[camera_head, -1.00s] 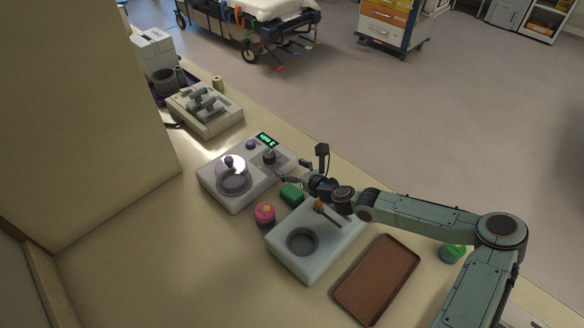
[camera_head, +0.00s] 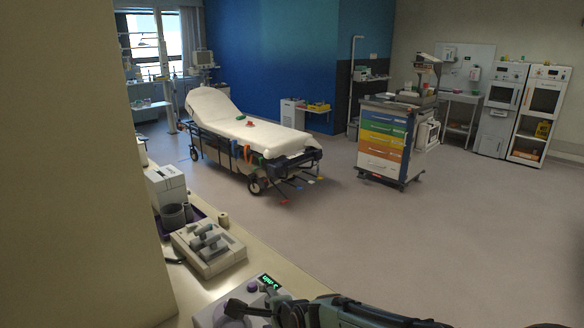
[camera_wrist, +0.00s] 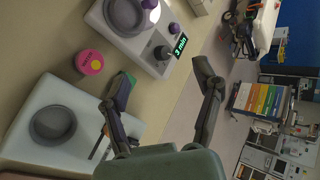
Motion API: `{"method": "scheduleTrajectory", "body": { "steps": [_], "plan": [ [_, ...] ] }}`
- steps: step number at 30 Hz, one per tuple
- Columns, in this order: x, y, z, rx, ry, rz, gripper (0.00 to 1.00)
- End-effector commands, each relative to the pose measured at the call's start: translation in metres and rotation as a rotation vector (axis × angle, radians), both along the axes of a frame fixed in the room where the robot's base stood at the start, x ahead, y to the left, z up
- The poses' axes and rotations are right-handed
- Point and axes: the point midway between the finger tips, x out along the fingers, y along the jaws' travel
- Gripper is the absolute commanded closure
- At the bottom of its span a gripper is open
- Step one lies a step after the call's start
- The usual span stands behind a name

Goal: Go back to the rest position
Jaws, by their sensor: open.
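My gripper (camera_wrist: 168,90) is open in the wrist view, with its two fingers spread wide and nothing between them. It is held above the counter. My arm shows at the bottom of the head view (camera_head: 320,312), where the fingertips are not clear. The grey device with a green "3 min" display (camera_wrist: 158,45) lies beyond the fingers. It also shows at the bottom edge of the head view (camera_head: 215,315), mostly cut off. A green block (camera_wrist: 124,94) shows partly behind the left finger.
A pink round pot (camera_wrist: 89,62) and a pale block with a round well (camera_wrist: 52,124) stand on the counter. A tray of grey rollers (camera_head: 209,247) is farther along. A wall (camera_head: 75,160) rises at left. A stretcher (camera_head: 245,125) and drawer cart (camera_head: 385,140) stand across the open floor.

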Motion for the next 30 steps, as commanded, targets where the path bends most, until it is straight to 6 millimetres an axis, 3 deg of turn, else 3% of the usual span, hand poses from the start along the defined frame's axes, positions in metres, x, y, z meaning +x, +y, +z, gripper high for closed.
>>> {"method": "scheduleTrajectory", "body": {
  "steps": [1,3,9,12,15,21,25,30],
  "plan": [
    [-0.015,-0.009,0.019,-0.111,-0.037,0.046,0.35],
    [-0.040,-0.025,0.037,-0.259,-0.060,0.109,0.35],
    [-0.116,-0.074,0.066,-0.567,-0.045,0.292,0.35],
    [-0.158,-0.096,0.065,-0.669,0.007,0.418,0.35],
    [-0.205,-0.116,0.051,-0.738,0.098,0.597,0.35],
    [-0.275,-0.128,0.019,-0.764,0.285,1.036,0.35],
    [-0.295,-0.130,0.018,-0.772,0.306,1.238,0.35],
    [-0.297,-0.130,0.018,-0.787,0.285,1.315,0.35]
  ]
}}
